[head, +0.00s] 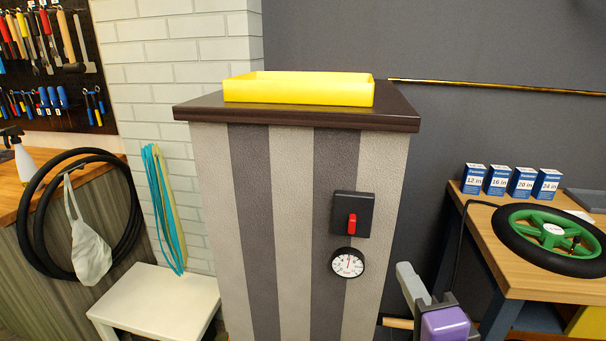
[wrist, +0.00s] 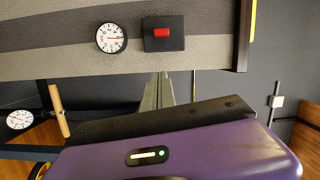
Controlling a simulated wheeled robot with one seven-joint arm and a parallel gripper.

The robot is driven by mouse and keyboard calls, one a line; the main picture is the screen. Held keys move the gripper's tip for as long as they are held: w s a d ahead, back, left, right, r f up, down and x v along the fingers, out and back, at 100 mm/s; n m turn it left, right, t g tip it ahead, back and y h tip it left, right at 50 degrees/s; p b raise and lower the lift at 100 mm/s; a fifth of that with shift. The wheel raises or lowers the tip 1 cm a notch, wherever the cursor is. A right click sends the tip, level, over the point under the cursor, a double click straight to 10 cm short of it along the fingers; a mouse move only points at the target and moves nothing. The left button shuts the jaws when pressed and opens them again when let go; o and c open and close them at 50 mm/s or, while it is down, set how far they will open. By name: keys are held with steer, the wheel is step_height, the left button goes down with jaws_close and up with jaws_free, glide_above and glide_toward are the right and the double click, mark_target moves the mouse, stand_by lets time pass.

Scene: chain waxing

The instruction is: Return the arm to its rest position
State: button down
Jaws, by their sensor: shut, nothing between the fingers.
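My gripper (head: 405,270) shows at the lower right of the head view, in front of the striped cabinet and to the right of its dial. Its grey fingers are together with nothing between them. In the wrist view the gripper (wrist: 158,80) points at the striped front, below the red switch in the picture. The purple housing behind the fingers is mine. The rest of my arm is out of view.
The striped cabinet (head: 295,200) carries a yellow tray (head: 300,93), a red switch (head: 352,224) and a dial (head: 348,263). A workbench (head: 530,285) with a green wheel (head: 550,238) stands right. A white stool (head: 158,303) stands left.

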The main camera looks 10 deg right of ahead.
steer(key=s+f+n+g, duration=0.1)
steer(key=s+f+n, duration=0.4)
steer(key=s, duration=0.6)
steer(key=s+f+n+g, duration=0.1)
steer(key=s+f+n, duration=0.5)
steer(key=s, duration=0.5)
steer(key=s+f+n+g+y, duration=0.1)
steer(key=s+f+n, duration=0.4)
steer(key=s, duration=0.6)
steer(key=shift+s+a+f+n, duration=0.35)
steer(key=shift+s+f+n, duration=0.05)
steer(key=shift+f, duration=0.1)
